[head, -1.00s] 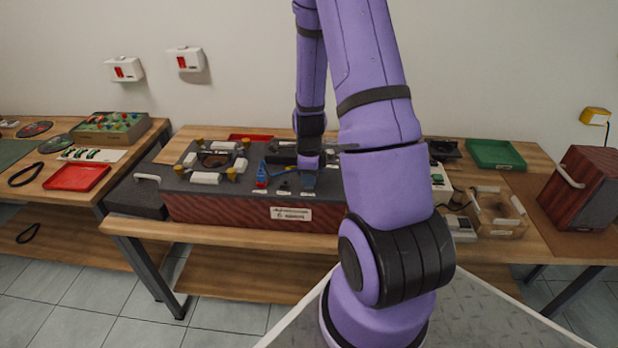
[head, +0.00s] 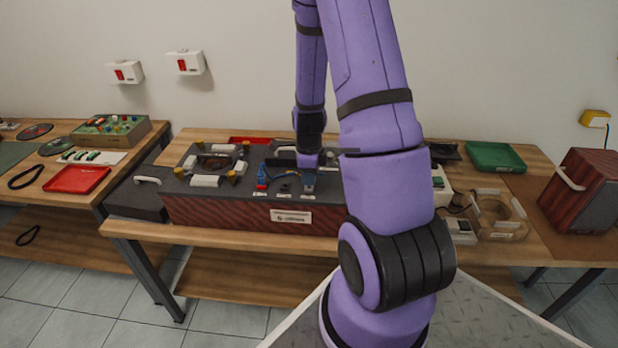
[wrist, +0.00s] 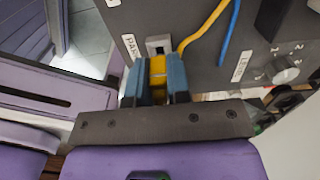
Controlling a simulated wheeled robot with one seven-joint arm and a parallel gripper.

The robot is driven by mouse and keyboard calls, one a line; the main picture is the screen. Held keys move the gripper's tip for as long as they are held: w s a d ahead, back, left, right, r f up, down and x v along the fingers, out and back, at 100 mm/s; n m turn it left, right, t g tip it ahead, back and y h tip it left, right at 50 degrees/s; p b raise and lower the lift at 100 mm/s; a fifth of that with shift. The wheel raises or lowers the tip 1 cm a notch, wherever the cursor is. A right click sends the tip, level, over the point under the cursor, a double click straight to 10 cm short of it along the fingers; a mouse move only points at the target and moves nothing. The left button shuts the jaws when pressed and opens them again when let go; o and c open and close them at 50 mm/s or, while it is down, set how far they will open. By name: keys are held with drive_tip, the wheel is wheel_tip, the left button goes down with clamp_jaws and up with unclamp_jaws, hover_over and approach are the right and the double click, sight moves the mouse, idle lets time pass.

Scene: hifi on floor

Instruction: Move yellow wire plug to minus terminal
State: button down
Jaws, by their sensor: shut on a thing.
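My gripper (wrist: 155,90) is shut on the yellow wire plug (wrist: 158,68), which sits between its two blue-grey fingertips. In the wrist view the plug is right by a pale square socket (wrist: 158,44) on the grey panel; I cannot tell whether it is in the socket. A yellow wire (wrist: 207,24) curves up and right from near the plug. A label reading "PAR…" is partly visible to the left. I cannot make out a minus mark. In the head view my gripper (head: 308,162) is over the right part of the dark-topped apparatus (head: 235,212), and the plug is too small to tell.
A blue wire (wrist: 229,32) runs beside the yellow one, and a knob (wrist: 284,70) is at the panel's right. A red part (head: 262,183) stands left of my gripper in the head view. White and yellow fittings crowd the apparatus's left side. The apparatus stands on a wooden table (head: 150,232).

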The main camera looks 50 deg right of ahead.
drive_tip(key=shift+r, duration=1.35)
drive_tip(key=w+a+r, duration=0.2)
drive_tip(key=w+a, duration=0.2)
drive_tip(key=w, duration=0.2)
drive_tip(key=shift+s+a+f, duration=0.1)
drive_tip(key=shift+s+f, duration=0.05)
drive_tip(key=shift+f, duration=0.95)
drive_tip(key=shift+s+a+f, duration=0.1)
drive_tip(key=shift+f, duration=1)
drive_tip(key=shift+f, duration=1)
idle(1.9)
drive_tip(key=c, duration=1)
unclamp_jaws()
drive_tip(key=shift+r, duration=0.1)
